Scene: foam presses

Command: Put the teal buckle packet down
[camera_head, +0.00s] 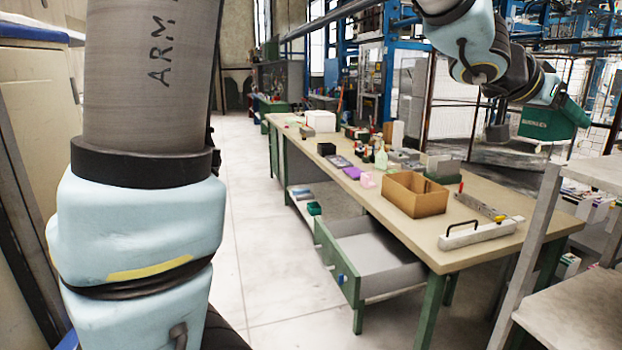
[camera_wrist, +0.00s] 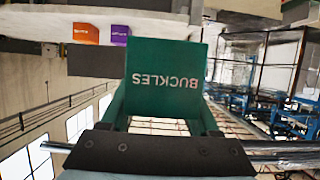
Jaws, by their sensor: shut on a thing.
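The teal buckle packet (camera_wrist: 165,55) is in my gripper (camera_wrist: 160,118), with the word BUCKLES upside down in the wrist view. In the head view the packet (camera_head: 548,120) hangs in the air at the upper right, tilted, at the end of my arm. It is beyond the workbench's right side and apart from the bench top. My gripper is shut on it. The packet hides part of what lies behind it in the wrist view.
The workbench (camera_head: 450,250) bears an open cardboard box (camera_head: 415,196), a white handled bar (camera_head: 478,234) and several small items. Its drawer (camera_head: 375,262) stands open. A shelf rack (camera_head: 585,270) stands front right. An orange packet (camera_wrist: 86,34) and purple packet (camera_wrist: 120,36) show beyond the held packet.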

